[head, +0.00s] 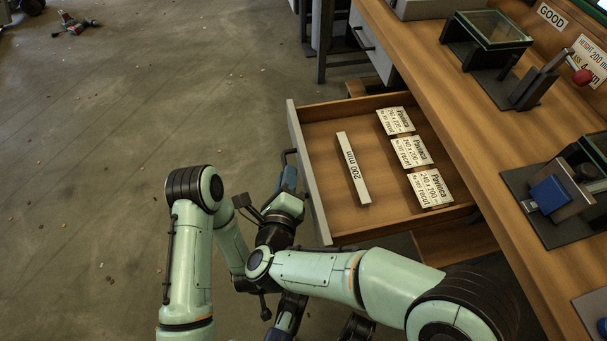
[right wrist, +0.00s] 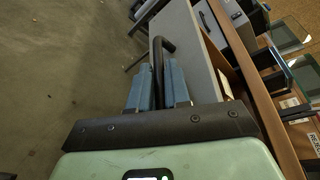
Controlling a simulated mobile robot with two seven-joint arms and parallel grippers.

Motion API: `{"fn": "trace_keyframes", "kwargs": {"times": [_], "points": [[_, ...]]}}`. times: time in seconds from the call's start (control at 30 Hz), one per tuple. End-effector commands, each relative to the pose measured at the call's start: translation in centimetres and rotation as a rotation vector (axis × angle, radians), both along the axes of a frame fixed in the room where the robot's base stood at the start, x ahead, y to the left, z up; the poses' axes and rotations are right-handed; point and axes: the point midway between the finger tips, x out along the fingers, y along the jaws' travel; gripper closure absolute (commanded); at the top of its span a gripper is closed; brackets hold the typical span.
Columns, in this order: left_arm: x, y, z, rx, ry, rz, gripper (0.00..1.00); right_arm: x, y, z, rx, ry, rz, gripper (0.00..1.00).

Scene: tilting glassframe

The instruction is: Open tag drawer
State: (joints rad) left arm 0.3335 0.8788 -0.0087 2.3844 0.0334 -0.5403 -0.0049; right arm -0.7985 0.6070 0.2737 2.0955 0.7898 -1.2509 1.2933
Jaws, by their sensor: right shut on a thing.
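The tag drawer (head: 309,190) stands pulled out from the wooden bench, its inside in full view. My right gripper (head: 289,178) is at the outer side of the grey drawer front, shut on the dark handle (head: 288,155). In the right wrist view the blue fingers sit on both sides of the handle (right wrist: 158,60), close to the drawer front (right wrist: 183,45). My left gripper (head: 287,319) shows only partly, low in the head view; its jaws are not clear.
The bench top (head: 440,90) runs along the right with a glass-topped fixture (head: 490,28), a red-knobbed lever (head: 582,76) and a blue block device (head: 549,193). Another grey drawer (head: 371,45) is beyond. The floor to the left is mostly clear.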

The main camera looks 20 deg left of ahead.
Motion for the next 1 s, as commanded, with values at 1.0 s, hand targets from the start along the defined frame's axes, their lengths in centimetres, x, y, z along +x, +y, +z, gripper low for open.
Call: {"fn": "trace_keyframes", "kwargs": {"times": [1.0], "points": [[-0.07,0.02,0.0,0.0,0.002,0.001,1.0,-1.04,0.85,0.13,0.0,0.0,0.001,0.62]]}}
